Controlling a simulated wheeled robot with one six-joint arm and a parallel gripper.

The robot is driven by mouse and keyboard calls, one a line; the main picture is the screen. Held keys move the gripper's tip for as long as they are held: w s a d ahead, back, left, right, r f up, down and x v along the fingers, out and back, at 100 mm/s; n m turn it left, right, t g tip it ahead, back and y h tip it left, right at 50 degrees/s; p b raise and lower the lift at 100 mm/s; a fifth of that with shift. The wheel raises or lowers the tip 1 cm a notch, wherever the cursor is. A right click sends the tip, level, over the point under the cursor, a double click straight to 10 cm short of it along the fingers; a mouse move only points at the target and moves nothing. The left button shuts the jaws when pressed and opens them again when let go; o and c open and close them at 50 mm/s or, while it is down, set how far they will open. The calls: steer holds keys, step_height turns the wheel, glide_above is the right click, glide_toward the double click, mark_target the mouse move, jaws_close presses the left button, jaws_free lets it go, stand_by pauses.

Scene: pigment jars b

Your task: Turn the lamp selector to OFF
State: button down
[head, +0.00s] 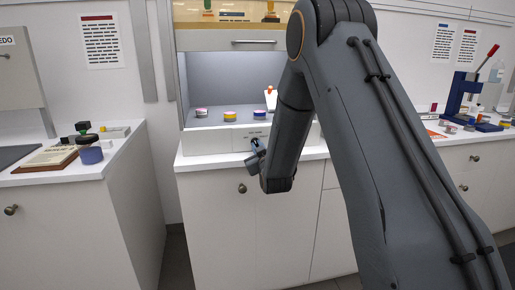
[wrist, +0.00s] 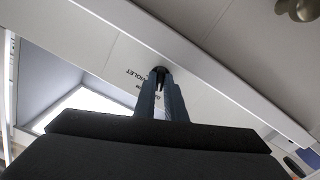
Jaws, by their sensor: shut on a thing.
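The lamp selector is a small dark knob on the pale front panel (head: 219,140) of the lit booth. In the wrist view the selector (wrist: 159,70) shows between the fingertips, mostly covered by them. My gripper (head: 255,146) is at the panel, and its two blue-grey fingers are closed on the knob, as the wrist view also shows (wrist: 161,82). Printed lettering ending in "VIOLET" stands upside down beside the knob in the wrist view. Other labels are partly hidden by the fingers, and I cannot tell which position the selector points to.
Several jars, among them a yellow one (head: 230,115), stand inside the booth. A cabinet door with a round knob (head: 242,188) is below the panel. A lever press (head: 462,92) stands at right.

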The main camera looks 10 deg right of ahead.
steer(key=n+b, duration=0.1)
steer(key=n, duration=0.2)
steer(key=shift+n, duration=0.3)
steer(key=shift+n+b, duration=0.65)
steer(key=shift+n, duration=1.15)
steer(key=c, duration=1.8)
jaws_free()
steer(key=shift+s+b, duration=0.35)
steer(key=shift+s, duration=3.6)
